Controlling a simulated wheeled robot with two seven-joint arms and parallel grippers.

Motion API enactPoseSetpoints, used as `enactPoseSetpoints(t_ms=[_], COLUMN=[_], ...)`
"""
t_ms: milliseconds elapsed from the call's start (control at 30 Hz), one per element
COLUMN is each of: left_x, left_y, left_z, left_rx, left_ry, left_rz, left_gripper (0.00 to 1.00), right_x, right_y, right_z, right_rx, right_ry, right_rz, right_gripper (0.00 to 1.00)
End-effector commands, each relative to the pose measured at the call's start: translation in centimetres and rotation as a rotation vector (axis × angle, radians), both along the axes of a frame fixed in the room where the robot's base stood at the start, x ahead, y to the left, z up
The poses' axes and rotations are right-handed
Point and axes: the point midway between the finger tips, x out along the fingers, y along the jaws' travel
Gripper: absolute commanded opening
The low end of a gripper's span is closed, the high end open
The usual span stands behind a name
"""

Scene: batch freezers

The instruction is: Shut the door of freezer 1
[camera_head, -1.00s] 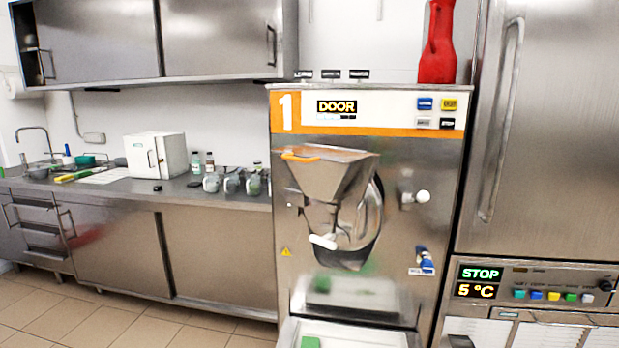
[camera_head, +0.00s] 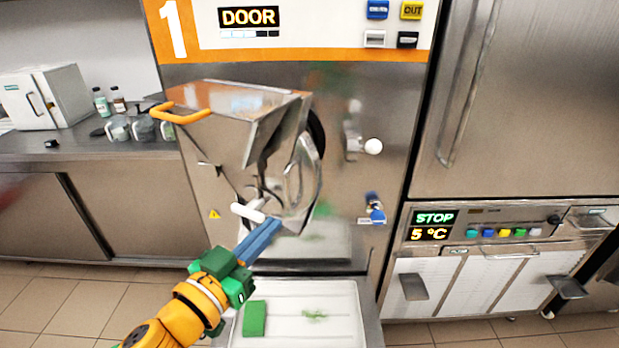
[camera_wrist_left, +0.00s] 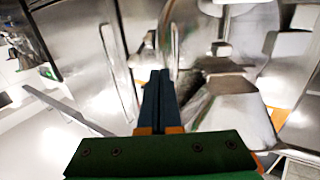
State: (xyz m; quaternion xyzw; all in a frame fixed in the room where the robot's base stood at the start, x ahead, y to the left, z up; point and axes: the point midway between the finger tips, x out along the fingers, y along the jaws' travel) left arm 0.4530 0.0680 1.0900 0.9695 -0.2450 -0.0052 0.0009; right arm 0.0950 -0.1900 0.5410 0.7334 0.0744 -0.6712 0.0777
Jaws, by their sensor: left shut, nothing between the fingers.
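Freezer 1 (camera_head: 290,28) stands in the middle of the head view, with an orange "1" panel and a lit "DOOR" display. Its steel door (camera_head: 240,110) bears a hopper with an orange handle (camera_head: 182,112) and stands swung out from the front, with a dark gap behind its right edge. A white-ended lever (camera_head: 248,212) sticks out low on the door. My left gripper (camera_head: 270,232) is shut and empty, its blue fingers pointing up just below and right of that lever. The fingers also show in the left wrist view (camera_wrist_left: 158,85). My right gripper is out of view.
A white tray (camera_head: 345,320) with a green block (camera_head: 254,318) is below the freezer front. A latch with a white knob (camera_head: 373,146) and a blue valve (camera_head: 375,210) sit right of the door. A steel cabinet (camera_head: 520,100) stands at right.

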Motion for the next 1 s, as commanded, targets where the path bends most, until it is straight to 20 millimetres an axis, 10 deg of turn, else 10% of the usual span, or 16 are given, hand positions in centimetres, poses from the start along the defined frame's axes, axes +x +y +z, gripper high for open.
enactPoseSetpoints(t_ms=[600,1000], left_x=[10.6,11.8], left_y=[-5.8,-6.4], left_z=[0.0,-0.2], left_rx=[0.002,0.002], left_ry=[-0.001,0.000], left_rz=[0.000,0.000], left_gripper=[0.00,0.00], right_x=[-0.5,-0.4], right_y=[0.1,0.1], right_z=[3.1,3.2], right_rx=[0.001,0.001], right_ry=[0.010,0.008], right_rz=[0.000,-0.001], right_gripper=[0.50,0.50])
